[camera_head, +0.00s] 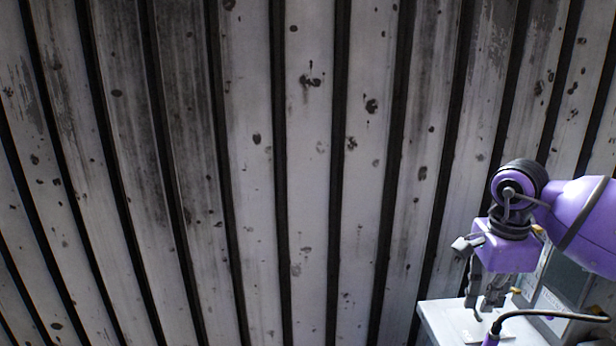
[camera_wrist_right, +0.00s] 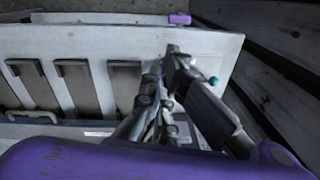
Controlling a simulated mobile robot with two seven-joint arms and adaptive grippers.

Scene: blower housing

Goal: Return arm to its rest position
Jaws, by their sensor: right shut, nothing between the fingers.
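My right arm comes in from the right edge of the head view, with a purple forearm and wrist. My right gripper (camera_head: 482,302) points down, shut and empty, over a white box-like surface (camera_head: 440,321) at the lower right. I cannot tell whether its fingertips touch that surface. In the right wrist view the gripper's fingers (camera_wrist_right: 172,62) are close together in front of a white panel (camera_wrist_right: 205,48), with nothing seen between them. My left gripper is in neither view.
A wall of pale, stained vertical slats (camera_head: 310,160) fills most of the head view. A black cable (camera_head: 545,313) curves below my right arm. The white panel has several dark slots (camera_wrist_right: 80,85), and a handle (camera_wrist_right: 32,115) is at its left. A small purple item (camera_wrist_right: 180,19) is behind it.

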